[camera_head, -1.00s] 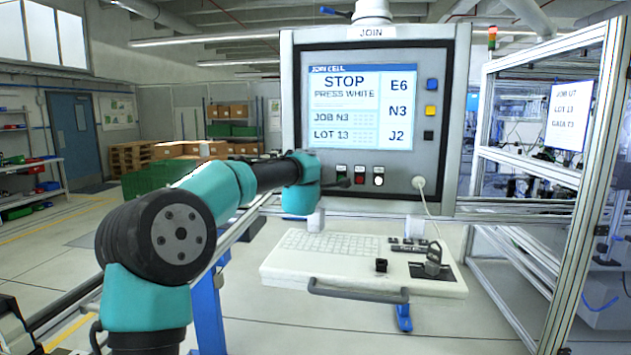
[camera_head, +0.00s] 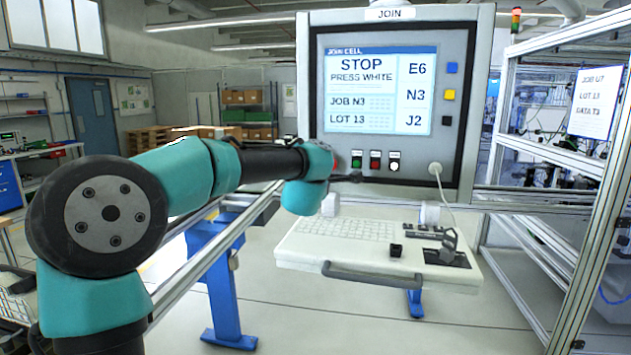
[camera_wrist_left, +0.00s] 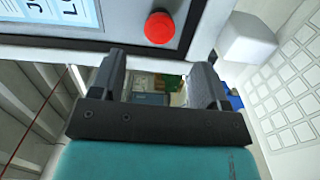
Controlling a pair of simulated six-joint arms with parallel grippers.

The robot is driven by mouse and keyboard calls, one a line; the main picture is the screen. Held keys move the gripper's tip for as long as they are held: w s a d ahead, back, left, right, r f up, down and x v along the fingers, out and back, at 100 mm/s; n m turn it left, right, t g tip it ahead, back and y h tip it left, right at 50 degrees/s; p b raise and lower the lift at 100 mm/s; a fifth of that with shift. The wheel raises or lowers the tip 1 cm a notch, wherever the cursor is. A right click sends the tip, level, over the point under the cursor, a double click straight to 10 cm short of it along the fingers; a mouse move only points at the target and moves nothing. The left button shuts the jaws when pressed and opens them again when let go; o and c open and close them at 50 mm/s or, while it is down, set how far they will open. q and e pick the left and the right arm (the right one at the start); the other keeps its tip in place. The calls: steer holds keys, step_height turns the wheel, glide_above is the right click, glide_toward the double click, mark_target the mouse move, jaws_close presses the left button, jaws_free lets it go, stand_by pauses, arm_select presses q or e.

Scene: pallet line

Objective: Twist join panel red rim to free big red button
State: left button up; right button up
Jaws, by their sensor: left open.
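The join panel (camera_head: 478,110) hangs upright and faces me. Its screen (camera_head: 375,95) reads "STOP PRESS WHITE". In the head view my left arm mostly hides that spot. My left gripper (camera_head: 350,177) is by the panel's lower left edge. In its wrist view the gripper (camera_wrist_left: 160,72) is open, with nothing between the fingers. My right gripper is out of view.
Small green (camera_head: 357,162), red (camera_head: 375,161) and white (camera_head: 394,161) buttons line the panel's lower border. A keyboard shelf (camera_head: 375,275) with a front handle juts out below. A metal frame rack (camera_head: 545,150) stands at right.

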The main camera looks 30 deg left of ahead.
arm_select(q)
steer(key=v, duration=0.8)
steer(key=shift+s, duration=0.15)
